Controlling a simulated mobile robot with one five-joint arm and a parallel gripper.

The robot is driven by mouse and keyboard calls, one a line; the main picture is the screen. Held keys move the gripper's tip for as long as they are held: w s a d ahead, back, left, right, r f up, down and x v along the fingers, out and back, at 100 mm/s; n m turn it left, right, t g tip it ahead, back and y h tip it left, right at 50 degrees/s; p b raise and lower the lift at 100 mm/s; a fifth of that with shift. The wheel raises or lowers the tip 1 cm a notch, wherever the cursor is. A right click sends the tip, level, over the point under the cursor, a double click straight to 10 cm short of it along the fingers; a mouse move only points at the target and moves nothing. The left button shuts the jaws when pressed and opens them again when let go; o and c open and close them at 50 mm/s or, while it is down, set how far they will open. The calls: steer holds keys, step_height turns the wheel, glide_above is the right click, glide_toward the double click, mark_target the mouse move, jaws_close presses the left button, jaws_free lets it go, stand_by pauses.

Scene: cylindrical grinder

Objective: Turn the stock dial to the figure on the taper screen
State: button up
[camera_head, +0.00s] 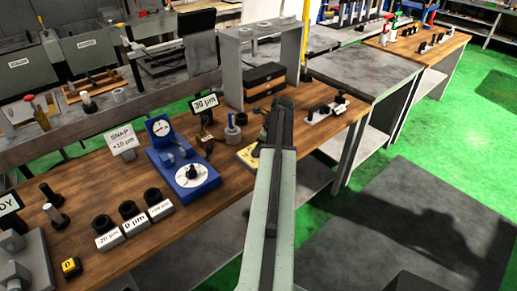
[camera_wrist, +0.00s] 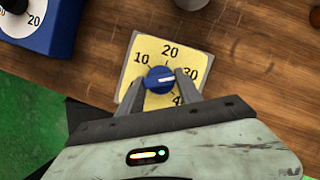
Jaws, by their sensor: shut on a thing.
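The stock dial shows in the wrist view as a yellow plate (camera_wrist: 140,98) marked 10, 20, 30 and 40, with a round blue knob (camera_wrist: 159,77). The white line on the knob points right and slightly up, roughly toward 30. My gripper (camera_wrist: 161,82) is shut on the blue knob, one finger on each side. In the head view a corner of the yellow plate (camera_head: 248,157) shows beside my arm, which hides the knob. The taper screen (camera_head: 205,103), a small dark display on a stand, reads 30 µm.
A blue gauge stand (camera_head: 185,172) with a round dial is left of the yellow plate. Labelled blocks (camera_head: 135,224) with black rings stand at the bench front. A grey open housing (camera_head: 232,75) stands behind, and a small rack (camera_head: 322,110) stands right of my arm.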

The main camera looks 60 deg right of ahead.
steer(key=o, duration=1.3)
steer(key=shift+o, duration=0.2)
steer(key=p+v, duration=0.7)
steer(key=shift+r, duration=0.4)
steer(key=shift+s, duration=0.15)
steer(key=shift+f, duration=0.1)
